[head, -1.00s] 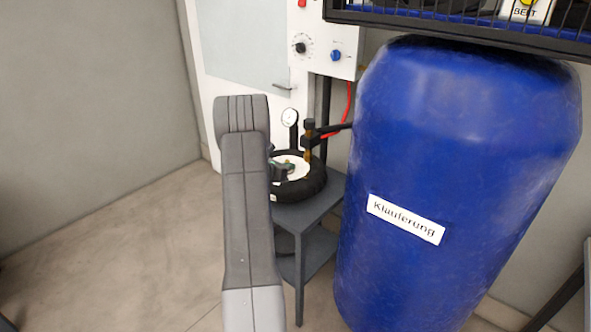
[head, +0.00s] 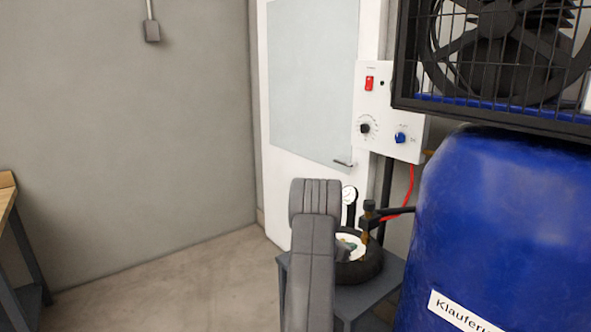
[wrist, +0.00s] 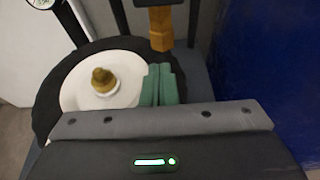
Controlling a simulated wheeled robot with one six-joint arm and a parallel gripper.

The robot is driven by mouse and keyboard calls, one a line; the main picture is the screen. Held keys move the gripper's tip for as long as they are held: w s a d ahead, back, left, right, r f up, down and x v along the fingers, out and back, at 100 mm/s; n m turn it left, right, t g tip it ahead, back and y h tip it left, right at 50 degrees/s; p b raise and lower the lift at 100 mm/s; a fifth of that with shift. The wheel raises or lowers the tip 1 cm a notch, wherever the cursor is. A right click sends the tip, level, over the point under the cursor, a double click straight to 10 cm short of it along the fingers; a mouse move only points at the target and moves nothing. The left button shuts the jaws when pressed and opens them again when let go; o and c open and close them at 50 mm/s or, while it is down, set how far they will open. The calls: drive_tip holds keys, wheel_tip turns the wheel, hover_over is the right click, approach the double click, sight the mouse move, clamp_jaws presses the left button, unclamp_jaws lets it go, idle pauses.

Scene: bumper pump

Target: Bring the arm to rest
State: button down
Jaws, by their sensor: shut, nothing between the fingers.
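My arm is in the middle of the head view, its grey links covering part of the small table. My gripper (wrist: 160,86) shows in the wrist view as two green fingertips close together, shut and empty. They hang over the white hub of a black tyre (wrist: 50,85), to the right of a brass fitting (wrist: 104,80) on that hub. The tyre (head: 368,271) lies flat on the small grey table (head: 385,285). In the head view the gripper is mostly hidden behind my arm.
A large blue tank (head: 480,220) stands close on the right, under a caged fan (head: 500,60). A white control box (head: 388,115) and a gauge (head: 349,194) are behind the tyre. A wooden bench (head: 10,205) is at the left edge. The floor between is clear.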

drive_tip(key=shift+x, duration=1.3)
drive_tip(key=shift+r, duration=0.15)
